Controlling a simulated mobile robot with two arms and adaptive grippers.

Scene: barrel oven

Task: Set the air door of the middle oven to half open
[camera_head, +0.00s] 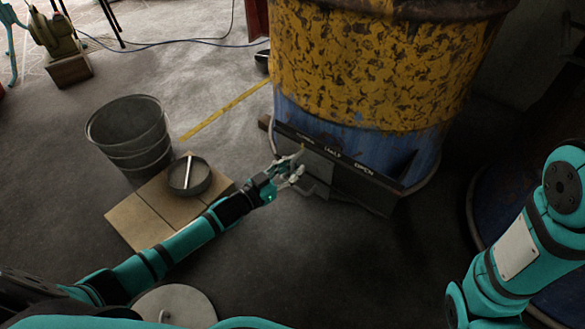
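The middle oven (375,65) is a barrel, rusty yellow above and blue below. At its foot is a dark plate (370,188) with white lettering; "HALF" and "OPEN" can be read, and a word at the left is too small to read surely. A grey sliding air door (317,163) sits at the plate's left part, left of and below "HALF". My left gripper (297,172) is at the door's left side, close to it; whether they touch, and whether the fingers are open, I cannot tell. My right arm shows at the right, but its gripper is out of view.
A metal bucket (130,135) stands left on the floor. A dark round pan (190,179) with a light handle-like bar sits on tan tiles (140,222). A yellow strip (225,108) lies behind. Another dark barrel (510,195) stands at the right. Grey floor is free before the plate.

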